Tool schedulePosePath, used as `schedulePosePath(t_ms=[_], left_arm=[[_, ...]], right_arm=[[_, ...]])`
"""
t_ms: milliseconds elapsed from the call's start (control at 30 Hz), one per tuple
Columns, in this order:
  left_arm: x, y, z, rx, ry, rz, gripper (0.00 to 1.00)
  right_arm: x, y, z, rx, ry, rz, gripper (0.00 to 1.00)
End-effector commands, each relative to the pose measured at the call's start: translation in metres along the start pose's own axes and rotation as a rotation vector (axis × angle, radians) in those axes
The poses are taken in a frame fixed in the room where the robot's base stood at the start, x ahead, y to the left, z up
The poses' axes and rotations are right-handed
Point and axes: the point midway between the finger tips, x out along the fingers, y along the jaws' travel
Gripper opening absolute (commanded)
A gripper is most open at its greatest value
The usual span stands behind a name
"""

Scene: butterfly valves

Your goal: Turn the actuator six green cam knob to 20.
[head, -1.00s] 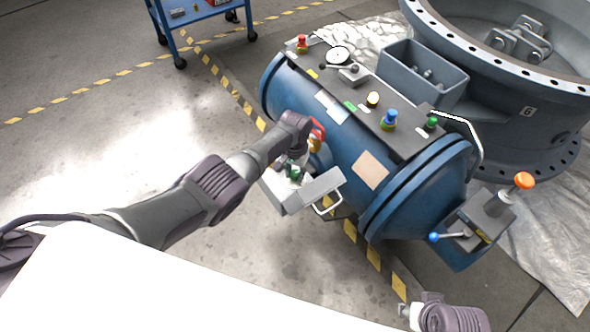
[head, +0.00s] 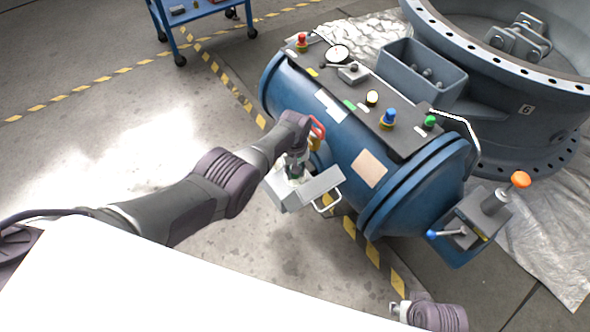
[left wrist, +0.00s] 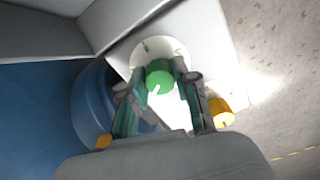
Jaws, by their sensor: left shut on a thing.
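The green cam knob (left wrist: 160,80) sits on a white round dial in an open pale box (head: 281,190) on the near side of the blue actuator cylinder (head: 340,150). A white pointer line shows on the knob; the dial's numbers are too small to read. My left gripper (left wrist: 166,76) is shut on the green knob, with one finger on each side of it. In the head view my left gripper (head: 294,172) reaches down into the box and hides most of the knob. My right arm's end (head: 402,309) shows at the bottom right, but its jaws cannot be made out.
A yellow knob (left wrist: 221,112) sits beside the green one. The box's open lid with a white handle (head: 328,203) stands to its right. Levers and coloured knobs top the cylinder. A large flanged valve (head: 500,120) stands behind. Floor at left is clear.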

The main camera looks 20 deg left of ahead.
Motion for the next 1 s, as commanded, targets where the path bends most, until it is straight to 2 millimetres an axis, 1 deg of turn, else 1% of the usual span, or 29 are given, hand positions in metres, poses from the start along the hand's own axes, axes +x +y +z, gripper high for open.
schedulePosePath(t_ms=[267,533,567,700,1000], left_arm=[[-0.0006,0.0007,-0.0006,-0.027,0.002,0.001,0.0],[-0.0008,0.0006,-0.0008,-0.027,0.002,0.001,0.0],[-0.0008,0.0007,-0.0008,-0.027,0.002,0.001,0.32],[-0.0007,0.0005,-0.0008,-0.026,0.002,0.001,0.55],[-0.0005,0.0001,-0.0005,-0.026,0.001,0.0,0.55]], right_arm=[[0.0038,-0.0004,0.0038,0.0,-0.011,-0.001,0.4],[0.0034,-0.0005,0.0023,0.0,-0.008,-0.001,0.4],[0.0032,-0.0005,0.0019,0.0,-0.007,-0.001,0.4],[0.0024,-0.0003,0.0,-0.001,-0.003,-0.001,0.4],[0.0008,0.0005,-0.0023,-0.001,0.002,0.001,0.4]])
